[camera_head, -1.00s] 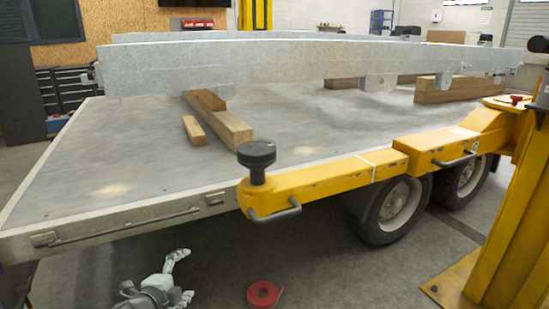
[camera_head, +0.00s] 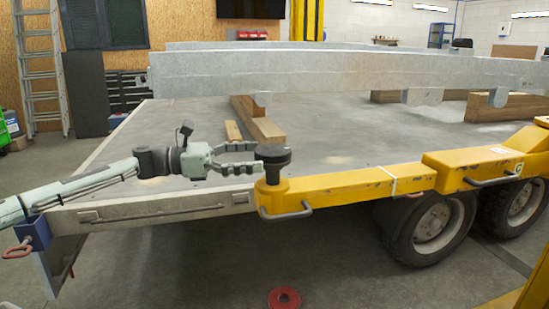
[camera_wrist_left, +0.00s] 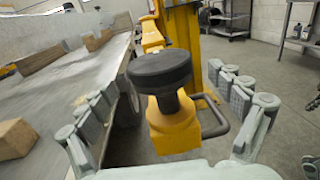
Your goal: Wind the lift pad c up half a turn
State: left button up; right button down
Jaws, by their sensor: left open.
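The lift pad (camera_head: 273,155) is a round black disc on a short dark stem, at the end of the yellow lift arm (camera_head: 345,187). It stands at the trailer's side edge. My left gripper (camera_head: 254,157) reaches in from the left at pad height, its fingers open and pointing at the pad. In the left wrist view, the pad (camera_wrist_left: 160,70) sits between and ahead of the two spread fingers, with a gap on each side; I see no contact there. In the head view the fingertips overlap the pad's left edge. My right gripper is not in view.
The trailer deck (camera_head: 190,145) lies behind the pad, carrying wooden blocks (camera_head: 262,125) and a galvanised beam (camera_head: 330,72). A grey handle (camera_head: 287,212) juts from the lift arm below the pad. A red ring (camera_head: 284,299) lies on the floor.

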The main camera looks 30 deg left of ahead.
aim_at(274, 155)
pick_arm(q)
jog(key=shift+x, duration=0.9)
jog(key=shift+w+d+r, duration=0.15)
jog(key=shift+w+d, duration=0.8)
jog(key=shift+d, duration=0.05)
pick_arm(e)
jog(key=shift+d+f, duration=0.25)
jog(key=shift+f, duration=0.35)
pick_arm(q)
jog(key=c, duration=1.2)
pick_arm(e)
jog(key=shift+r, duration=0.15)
pick_arm(q)
jog(key=shift+p, duration=0.3)
